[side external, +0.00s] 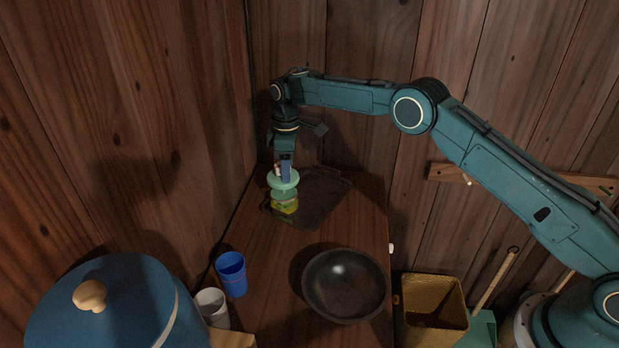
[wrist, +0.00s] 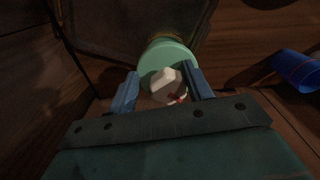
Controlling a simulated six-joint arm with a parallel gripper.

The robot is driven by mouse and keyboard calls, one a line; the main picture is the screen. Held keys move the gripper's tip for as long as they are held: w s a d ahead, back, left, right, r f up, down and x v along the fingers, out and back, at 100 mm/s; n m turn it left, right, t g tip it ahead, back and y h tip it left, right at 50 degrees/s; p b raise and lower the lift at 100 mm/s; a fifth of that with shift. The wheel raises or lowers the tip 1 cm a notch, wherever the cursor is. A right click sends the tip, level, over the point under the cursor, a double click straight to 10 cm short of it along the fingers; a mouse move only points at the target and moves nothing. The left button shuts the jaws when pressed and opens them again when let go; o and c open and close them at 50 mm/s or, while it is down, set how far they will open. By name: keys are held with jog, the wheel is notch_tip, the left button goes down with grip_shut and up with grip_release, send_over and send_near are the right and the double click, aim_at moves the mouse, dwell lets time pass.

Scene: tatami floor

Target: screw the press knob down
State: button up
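The press is a pale green, round piece (side external: 284,181) on the dark tray, with a yellow-green part (side external: 285,206) low down. In the wrist view its green top (wrist: 160,53) lies under a white, blocky knob (wrist: 166,82) with a small red mark. My gripper (side external: 284,170) points down over the press. In the wrist view my gripper's blue fingers (wrist: 161,72) stand on either side of the knob. A gap shows between the left finger and the knob; the right finger is close to it, and I cannot tell whether it touches.
A dark tray (side external: 325,196) lies under the press, near the wooden walls. A black bowl (side external: 344,286), a blue cup (side external: 231,274), a white cup (side external: 212,306) and a large blue lidded pot (side external: 110,310) stand nearer the camera. A yellowish bin (side external: 432,312) is off to the right.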

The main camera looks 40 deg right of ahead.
jog(key=shift+s+a+f, duration=0.2)
jog(key=shift+s+f, duration=0.2)
jog(key=shift+f, duration=0.25)
jog(key=shift+r, duration=0.3)
jog(key=shift+w+r, duration=0.2)
jog(key=shift+r, duration=4.2)
jog(key=shift+n, duration=0.5)
jog(key=n, duration=0.3)
jog(key=shift+w+a+r, duration=0.1)
jog(key=shift+a+r, duration=0.05)
jog(key=n, duration=0.4)
jog(key=shift+w+a+r+n, duration=0.1)
jog(key=shift+a+r+n, duration=0.1)
jog(key=shift+n, duration=0.1)
jog(key=n, duration=0.4)
jog(key=shift+a+r, duration=0.1)
jog(key=shift+r, duration=0.05)
jog(key=shift+w+a+r+n, duration=0.1)
jog(key=shift+n, duration=0.95)
jog(key=shift+a+r+n, duration=0.1)
jog(key=shift+n, duration=0.95)
jog(key=shift+f, duration=0.25)
